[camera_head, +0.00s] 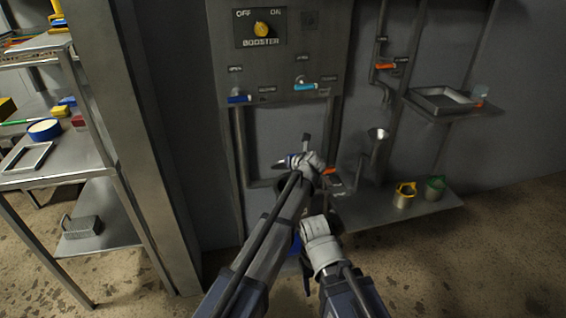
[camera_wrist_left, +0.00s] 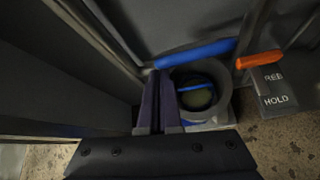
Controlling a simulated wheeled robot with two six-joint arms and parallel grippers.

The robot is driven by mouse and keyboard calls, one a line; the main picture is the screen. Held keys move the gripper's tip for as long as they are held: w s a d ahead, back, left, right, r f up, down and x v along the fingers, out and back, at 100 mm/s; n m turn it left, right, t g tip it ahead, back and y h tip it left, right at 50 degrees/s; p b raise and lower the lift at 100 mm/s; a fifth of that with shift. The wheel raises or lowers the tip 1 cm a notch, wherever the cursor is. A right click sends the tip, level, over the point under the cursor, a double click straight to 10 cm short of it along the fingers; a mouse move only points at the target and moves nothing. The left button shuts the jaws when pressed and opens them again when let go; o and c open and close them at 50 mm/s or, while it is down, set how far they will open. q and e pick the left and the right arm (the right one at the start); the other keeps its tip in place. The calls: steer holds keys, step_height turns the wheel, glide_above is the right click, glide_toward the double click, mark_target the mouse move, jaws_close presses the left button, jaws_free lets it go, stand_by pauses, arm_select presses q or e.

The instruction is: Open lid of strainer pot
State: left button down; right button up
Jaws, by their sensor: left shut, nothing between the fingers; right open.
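In the left wrist view a round grey rim (camera_wrist_left: 222,80), probably the strainer pot, lies just right of my left fingers. Its inside is dark, with a blue bar (camera_wrist_left: 196,87) across it; I cannot tell whether this belongs to a lid. A thicker blue bar (camera_wrist_left: 195,53) runs along its far side. My left gripper (camera_wrist_left: 160,76) is shut and empty, its tips beside the rim; I cannot tell if they touch it. In the head view my arms hide most of the pot area. My right gripper (camera_head: 300,258) is open, low and nearer me.
An orange lever (camera_wrist_left: 258,60) above a HOLD label (camera_wrist_left: 276,90) is right of the rim. The booster panel (camera_head: 262,28) and pipes are on the wall. A low shelf (camera_head: 365,208) holds yellow (camera_head: 404,196) and green-rimmed (camera_head: 435,189) cups. A metal post (camera_head: 135,130) stands left.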

arm_select(q)
steer(key=w+r+p, duration=0.1)
steer(key=w, duration=0.1)
steer(key=w+a+r+p, duration=0.1)
steer(key=w+r+p, duration=0.1)
steer(key=w+a+r+p, duration=0.1)
steer(key=w+r+p, duration=0.1)
steer(key=shift+w+r, duration=0.2)
steer(key=w+a+r+p, duration=0.2)
steer(key=w, duration=0.4)
steer(key=shift+w, duration=0.4)
steer(key=shift+a, duration=0.1)
